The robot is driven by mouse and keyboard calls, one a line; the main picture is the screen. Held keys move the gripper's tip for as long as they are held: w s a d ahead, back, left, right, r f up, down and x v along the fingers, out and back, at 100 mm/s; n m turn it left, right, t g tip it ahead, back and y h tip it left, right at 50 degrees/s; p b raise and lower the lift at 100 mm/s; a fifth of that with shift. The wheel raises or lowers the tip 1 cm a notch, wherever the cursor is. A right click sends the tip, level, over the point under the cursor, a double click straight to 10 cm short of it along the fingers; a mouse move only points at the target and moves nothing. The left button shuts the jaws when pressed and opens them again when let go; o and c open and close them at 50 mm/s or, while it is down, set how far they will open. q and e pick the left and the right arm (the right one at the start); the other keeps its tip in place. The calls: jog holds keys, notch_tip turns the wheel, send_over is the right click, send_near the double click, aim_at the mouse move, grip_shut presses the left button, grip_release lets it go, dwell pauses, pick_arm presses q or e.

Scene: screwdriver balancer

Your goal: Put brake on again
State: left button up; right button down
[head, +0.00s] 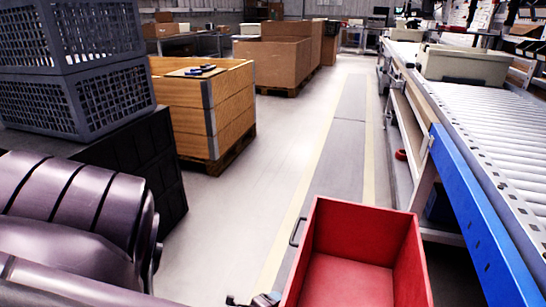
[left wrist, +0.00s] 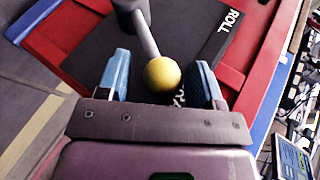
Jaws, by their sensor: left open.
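In the left wrist view a lever with a yellow ball knob (left wrist: 162,75) and a grey rod (left wrist: 146,33) stands over a black panel (left wrist: 75,38) with white lettering that reads "ROLL". The panel sits in a red frame (left wrist: 257,58). My left gripper (left wrist: 162,63) is open, its blue-tipped fingers on either side of the knob with visible gaps. I cannot tell the knob's exact depth between the fingers. The lever is not recognisable in the head view. My right gripper is not in view.
In the head view a red open bin (head: 345,280) stands at the bottom, beside a roller conveyor (head: 490,130) with a blue side rail (head: 475,210). Grey crates (head: 115,100) and a wooden box (head: 230,100) are on the left. The floor aisle (head: 270,150) between is clear.

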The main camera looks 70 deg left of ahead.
pick_arm(q)
jog(key=p+v, duration=0.3)
jog(key=v, duration=0.7)
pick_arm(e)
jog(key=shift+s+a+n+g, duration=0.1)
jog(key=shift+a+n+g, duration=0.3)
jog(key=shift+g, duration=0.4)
pick_arm(q)
jog(key=shift+s+r, duration=0.1)
jog(key=shift+r, duration=0.05)
